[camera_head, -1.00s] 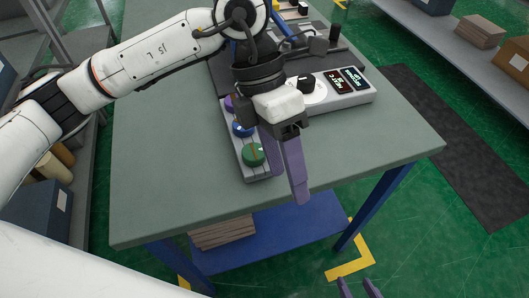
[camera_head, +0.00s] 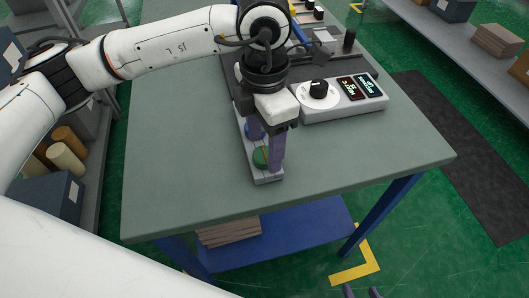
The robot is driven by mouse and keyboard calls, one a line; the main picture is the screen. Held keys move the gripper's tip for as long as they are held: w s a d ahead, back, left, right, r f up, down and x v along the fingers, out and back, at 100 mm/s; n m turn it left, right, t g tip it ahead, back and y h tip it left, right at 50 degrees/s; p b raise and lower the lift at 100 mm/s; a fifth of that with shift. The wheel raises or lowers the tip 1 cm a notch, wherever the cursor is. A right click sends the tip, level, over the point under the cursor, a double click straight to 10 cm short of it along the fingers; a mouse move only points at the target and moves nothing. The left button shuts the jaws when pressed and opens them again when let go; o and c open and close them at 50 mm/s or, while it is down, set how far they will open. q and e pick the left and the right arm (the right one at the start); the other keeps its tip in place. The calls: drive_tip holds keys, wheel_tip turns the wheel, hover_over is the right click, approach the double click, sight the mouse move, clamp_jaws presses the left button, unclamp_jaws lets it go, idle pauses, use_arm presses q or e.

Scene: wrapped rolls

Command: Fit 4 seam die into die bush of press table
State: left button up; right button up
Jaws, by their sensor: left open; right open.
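My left gripper (camera_head: 265,146) is open and points down over a narrow grey rack (camera_head: 267,177) on the table. The rack holds coloured round dies. A green die (camera_head: 261,157) sits at its near end, between or beside the purple fingers; contact cannot be told. A blue die (camera_head: 254,131) sits behind it, partly hidden by a finger. The 4 seam die cannot be told by its marking. The press stands behind my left arm, and its die bush cannot be made out. My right gripper (camera_head: 362,292) shows only its fingertips at the bottom edge, off the table.
A grey control box (camera_head: 340,98) with a black knob and two displays stands right of the rack. The green-grey table top (camera_head: 390,140) is clear at the front and right. Shelves with boxes (camera_head: 497,40) stand at the far right.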

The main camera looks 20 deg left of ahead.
use_arm(q)
drive_tip(key=shift+f, duration=0.95)
drive_tip(key=shift+c, duration=0.3)
drive_tip(key=c, duration=1.3)
